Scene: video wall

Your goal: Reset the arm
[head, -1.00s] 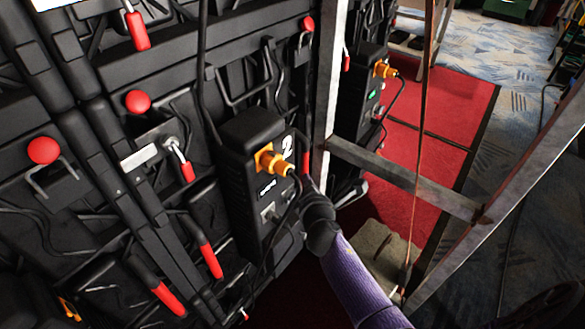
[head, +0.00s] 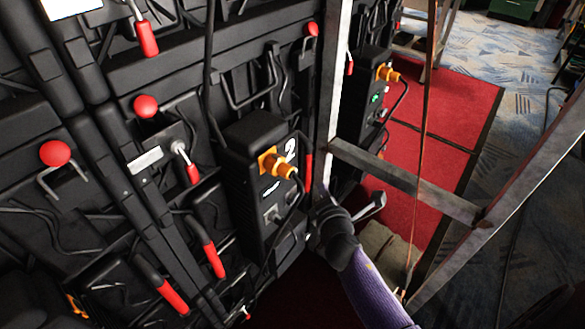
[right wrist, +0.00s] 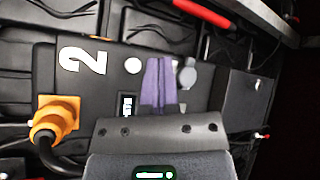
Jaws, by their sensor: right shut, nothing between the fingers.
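My right gripper (head: 322,195) is at the lower middle of the head view, at the end of my purple arm, beside the right side of a black box marked 2 (head: 243,150). Its fingers are partly hard to make out there. In the right wrist view the purple fingers (right wrist: 158,80) are together with nothing between them, in front of the box face. The box carries an orange plug (head: 279,166) with a black cable, which also shows in the right wrist view (right wrist: 58,115). I cannot tell whether the gripper touches anything. My left gripper is not in view.
The black back of the video wall (head: 80,215) fills the left, with red knobs (head: 55,153) and red-handled levers (head: 214,260). A metal post (head: 331,90) and crossbar (head: 400,178) stand close to my right arm. Red carpet (head: 430,140) lies beyond.

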